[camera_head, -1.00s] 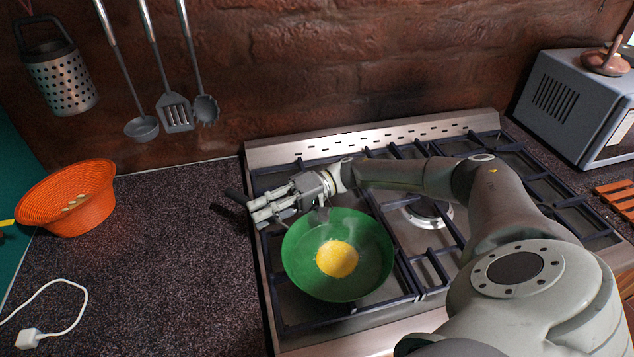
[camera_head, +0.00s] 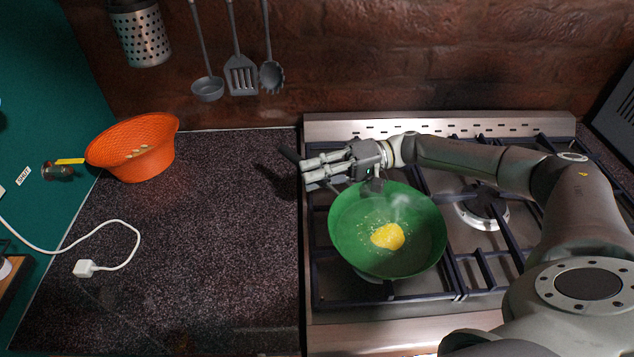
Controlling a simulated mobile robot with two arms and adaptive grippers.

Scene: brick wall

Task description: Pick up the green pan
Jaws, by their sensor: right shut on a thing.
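The green pan (camera_head: 352,225) is over the left burners of the stove in the head view. Its inside faces up, with a lumpy yellow food (camera_head: 388,237) and small yellow bits in it. My right gripper (camera_head: 316,169) is at the back left of the pan, shut on its dark handle. The handle's end sticks out to the left beyond the fingers. I cannot tell whether the pan touches the grate. My left gripper is not in view.
The stove (camera_head: 400,322) has dark grates and a bare burner (camera_head: 484,208) right of the pan. The counter (camera_head: 215,240) is mostly clear, with an orange basket (camera_head: 135,160) and a white plug (camera_head: 84,268). Utensils (camera_head: 240,76) hang on the brick wall.

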